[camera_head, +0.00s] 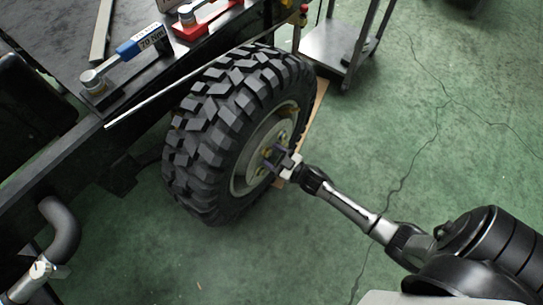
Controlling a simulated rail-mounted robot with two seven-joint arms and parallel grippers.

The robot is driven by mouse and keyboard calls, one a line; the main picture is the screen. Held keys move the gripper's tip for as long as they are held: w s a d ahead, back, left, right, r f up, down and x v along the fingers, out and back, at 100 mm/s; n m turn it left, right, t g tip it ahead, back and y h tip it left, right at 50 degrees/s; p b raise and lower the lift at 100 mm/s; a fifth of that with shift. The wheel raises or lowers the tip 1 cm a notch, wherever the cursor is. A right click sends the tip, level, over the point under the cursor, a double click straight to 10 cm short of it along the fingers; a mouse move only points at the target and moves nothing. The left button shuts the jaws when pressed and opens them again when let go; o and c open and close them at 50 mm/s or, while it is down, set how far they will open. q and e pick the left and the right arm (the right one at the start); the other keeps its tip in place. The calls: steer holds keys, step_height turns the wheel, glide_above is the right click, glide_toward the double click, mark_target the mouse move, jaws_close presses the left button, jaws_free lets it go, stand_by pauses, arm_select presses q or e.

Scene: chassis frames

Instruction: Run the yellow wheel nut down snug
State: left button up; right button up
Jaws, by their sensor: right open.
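A large black knobbly wheel (205,125) stands beside the dark chassis, its pale rim and hub facing right. Several small yellowish nuts (284,138) show on the hub; at this size I cannot tell how far any is run down. My right gripper (274,159) reaches in from the lower right. It is open, its fingers at the hub face close to the nuts, partly covering them. I cannot tell whether a finger touches a nut. My left gripper is not in view.
A blue-handled tool marked 70 Nm (128,48) and a red-handled tool (205,22) lie on the dark chassis top (60,28). A metal cart (325,48) stands behind the wheel. The green floor (440,130) to the right is clear.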

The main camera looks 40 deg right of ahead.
steer(key=shift+w+a, duration=0.1)
steer(key=shift+w, duration=0.3)
steer(key=shift+c, duration=0.4)
steer(key=c, duration=0.9)
steer(key=shift+o, duration=0.2)
steer(key=m+p, duration=0.3)
steer(key=p, duration=0.2)
steer(key=shift+r+m, duration=0.3)
steer(key=shift+m, duration=0.1)
steer(key=shift+f+m+p, duration=0.25)
steer(key=shift+m+p, duration=0.25)
steer(key=shift+m, duration=0.4)
steer(key=o, duration=0.9)
